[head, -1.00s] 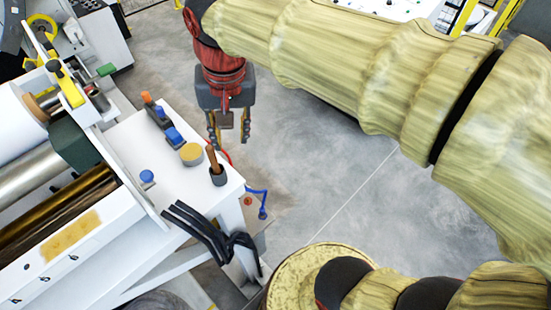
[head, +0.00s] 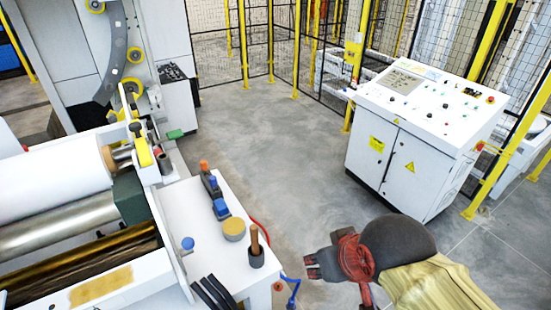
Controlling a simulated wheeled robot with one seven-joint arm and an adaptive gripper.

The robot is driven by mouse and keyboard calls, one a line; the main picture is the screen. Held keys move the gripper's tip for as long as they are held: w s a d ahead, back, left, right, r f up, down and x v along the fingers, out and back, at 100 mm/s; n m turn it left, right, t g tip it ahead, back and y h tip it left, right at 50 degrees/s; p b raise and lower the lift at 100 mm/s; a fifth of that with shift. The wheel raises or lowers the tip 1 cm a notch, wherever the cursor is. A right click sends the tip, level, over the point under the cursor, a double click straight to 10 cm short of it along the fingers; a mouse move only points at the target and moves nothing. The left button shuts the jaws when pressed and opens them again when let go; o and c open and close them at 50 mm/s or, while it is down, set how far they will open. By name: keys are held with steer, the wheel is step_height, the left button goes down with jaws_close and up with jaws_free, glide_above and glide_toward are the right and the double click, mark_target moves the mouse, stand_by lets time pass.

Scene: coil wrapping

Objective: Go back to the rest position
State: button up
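My arm reaches in from the bottom right of the head view in a yellowish cover, with a dark grey joint and a red wrist. My gripper (head: 312,265) is at the left end of the wrist, low in the picture and right of the white side table (head: 178,215). It is apart from the table, over the floor. It shows small and foreshortened, so I cannot tell whether its fingers are apart. I see nothing held in it.
The side table bears a tape roll (head: 234,228), a brush in a dark cup (head: 256,255) and blue-handled tools (head: 216,197). The roller machine (head: 65,235) fills the left. A white control cabinet (head: 415,150) stands right. Grey floor (head: 270,150) lies clear between them.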

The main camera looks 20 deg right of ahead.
step_height(320, 180, down, 27)
steer(key=b, duration=2.6)
